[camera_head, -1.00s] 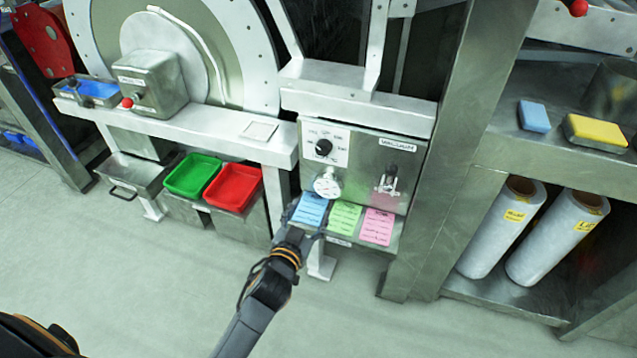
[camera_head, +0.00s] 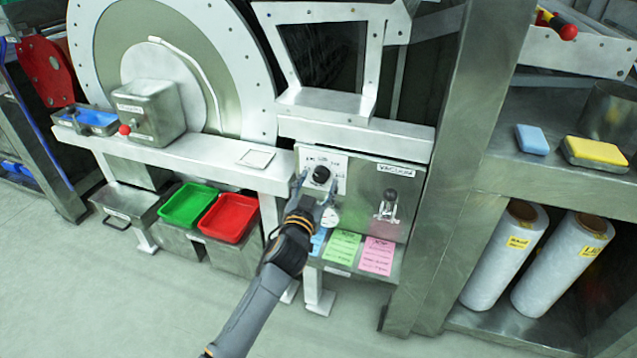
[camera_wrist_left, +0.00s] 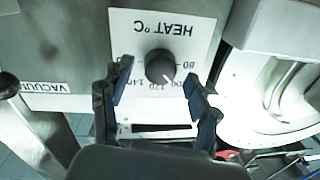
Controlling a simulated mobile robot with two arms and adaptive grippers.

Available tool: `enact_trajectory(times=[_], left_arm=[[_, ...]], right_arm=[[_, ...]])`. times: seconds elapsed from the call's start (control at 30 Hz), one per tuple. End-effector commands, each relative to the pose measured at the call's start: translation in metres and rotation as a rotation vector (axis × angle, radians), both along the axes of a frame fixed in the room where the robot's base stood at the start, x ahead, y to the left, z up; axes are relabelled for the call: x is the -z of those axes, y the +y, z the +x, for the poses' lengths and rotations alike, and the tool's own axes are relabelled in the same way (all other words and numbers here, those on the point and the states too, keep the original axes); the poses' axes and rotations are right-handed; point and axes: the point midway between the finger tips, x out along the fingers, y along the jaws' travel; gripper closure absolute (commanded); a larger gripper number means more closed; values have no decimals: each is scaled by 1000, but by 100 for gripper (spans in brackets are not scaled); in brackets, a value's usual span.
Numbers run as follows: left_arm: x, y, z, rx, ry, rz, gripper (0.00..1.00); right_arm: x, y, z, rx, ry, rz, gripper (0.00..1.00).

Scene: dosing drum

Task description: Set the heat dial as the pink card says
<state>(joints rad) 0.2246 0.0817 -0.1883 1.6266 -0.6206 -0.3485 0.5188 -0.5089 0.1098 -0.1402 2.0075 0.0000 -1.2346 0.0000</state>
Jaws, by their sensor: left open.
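The black heat dial (camera_head: 321,174) sits on a white label plate on the steel panel. In the left wrist view the dial (camera_wrist_left: 160,66) shows upside down under the words HEAT °C, with numbers partly hidden by my fingers. My left gripper (camera_head: 316,190) is open in front of the panel. In the wrist view its two fingers (camera_wrist_left: 162,95) stand on either side of the dial, apart from it as far as I can tell. The pink card (camera_head: 377,256) lies on the shelf below, right of the green card; its writing is too small to read.
A green card (camera_head: 342,247) and a partly hidden blue card (camera_head: 318,241) lie beside the pink one. A gauge (camera_head: 331,217) is just below the dial. The vacuum lever (camera_head: 389,203) stands to the right. Green (camera_head: 184,205) and red (camera_head: 229,217) trays are at the left.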

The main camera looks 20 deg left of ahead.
Motion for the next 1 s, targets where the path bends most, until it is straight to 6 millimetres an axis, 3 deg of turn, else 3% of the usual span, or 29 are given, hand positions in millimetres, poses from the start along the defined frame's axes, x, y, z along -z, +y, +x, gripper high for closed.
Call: enact_trajectory(times=[0.13,0.43,0.7,1.0], left_arm=[[0,0,11,0,-1,1,39],[0,0,13,1,0,1,39],[0,0,12,0,0,1,92],[0,0,12,0,-1,26,94]], right_arm=[[-5,0,0,0,-4,0,60],[-7,0,0,1,-3,0,60],[-7,0,0,1,-3,0,60],[-7,0,0,1,-4,1,60]])
